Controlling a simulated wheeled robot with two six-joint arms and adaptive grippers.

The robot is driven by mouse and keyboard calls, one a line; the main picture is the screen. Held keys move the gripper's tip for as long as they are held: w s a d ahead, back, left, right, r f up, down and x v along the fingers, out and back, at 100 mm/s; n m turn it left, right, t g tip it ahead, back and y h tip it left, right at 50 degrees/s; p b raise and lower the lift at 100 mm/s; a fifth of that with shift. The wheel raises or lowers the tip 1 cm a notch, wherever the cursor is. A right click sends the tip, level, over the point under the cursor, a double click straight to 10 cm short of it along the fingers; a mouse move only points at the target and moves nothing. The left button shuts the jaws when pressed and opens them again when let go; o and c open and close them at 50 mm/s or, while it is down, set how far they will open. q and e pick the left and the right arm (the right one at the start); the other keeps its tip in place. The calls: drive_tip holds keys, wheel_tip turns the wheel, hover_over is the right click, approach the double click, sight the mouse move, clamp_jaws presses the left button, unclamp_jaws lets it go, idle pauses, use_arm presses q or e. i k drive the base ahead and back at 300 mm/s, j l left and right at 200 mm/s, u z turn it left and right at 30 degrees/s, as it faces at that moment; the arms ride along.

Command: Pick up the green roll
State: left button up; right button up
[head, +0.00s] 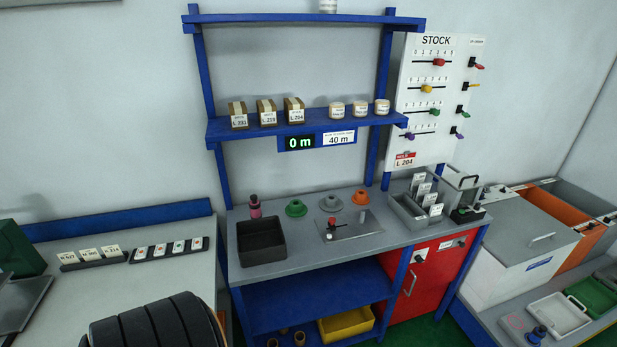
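A green round piece (296,208) stands on the grey workbench (290,277), left of a grey one (331,203) and an orange one (361,197). It has a wide base and a narrower top; I cannot tell whether it is a roll or a flanged hub. No other green thing in the head view clearly looks like a roll. Neither of my grippers is in view.
A black tray (262,241), a metal plate with a red knob (331,222) and a grey card rack (416,210) occupy the bench. The blue shelf (230,132) above holds small boxes and pale rolls. A large dark ribbed cylinder (155,328) blocks the lower left.

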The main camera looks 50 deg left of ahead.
sight(296, 208)
drive_tip(key=i+l+u, duration=0.1)
drive_tip(key=i+u, duration=0.15)
drive_tip(key=u, duration=0.25)
drive_tip(key=i+l+u, duration=0.15)
drive_tip(key=u, duration=0.35)
drive_tip(key=i+l+u, duration=0.3)
drive_tip(key=u, duration=0.2)
drive_tip(key=i+l+u, duration=0.15)
drive_tip(key=l+u, duration=0.3)
drive_tip(key=j, duration=0.1)
